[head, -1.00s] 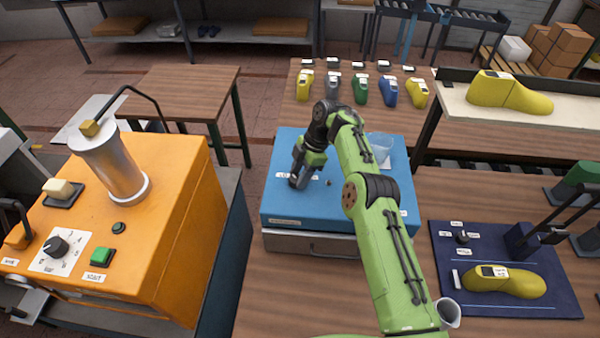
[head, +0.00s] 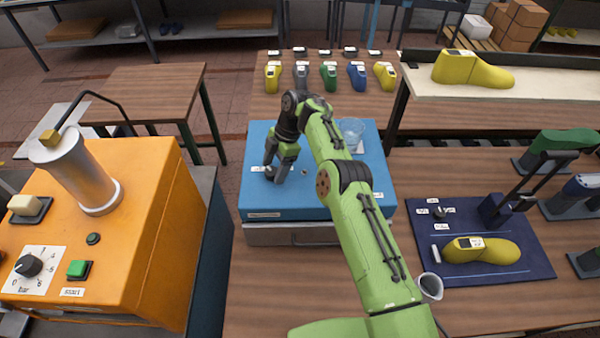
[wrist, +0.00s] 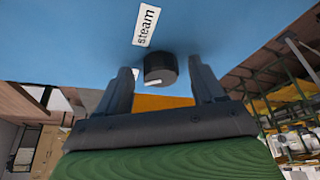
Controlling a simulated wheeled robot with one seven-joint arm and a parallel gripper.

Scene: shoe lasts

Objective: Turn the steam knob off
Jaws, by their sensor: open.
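The steam knob (wrist: 160,70) is a short dark round knob with a white pointer mark. It sits on the blue panel (wrist: 70,40) beside a white label reading "steam" (wrist: 146,25). In the wrist view my open gripper (wrist: 163,82) has one finger on each side of the knob, with gaps visible between knob and fingers. In the head view my gripper (head: 276,174) points down at the left part of the blue box (head: 340,203), and its fingers hide the knob there.
A clear cup (head: 352,130) stands on the blue box, behind my arm. An orange machine (head: 125,220) with a bar dial (head: 28,266) stands at left. Several coloured shoe lasts stand behind the box. A yellow last (head: 485,250) lies on a dark blue mat (head: 510,275) at right.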

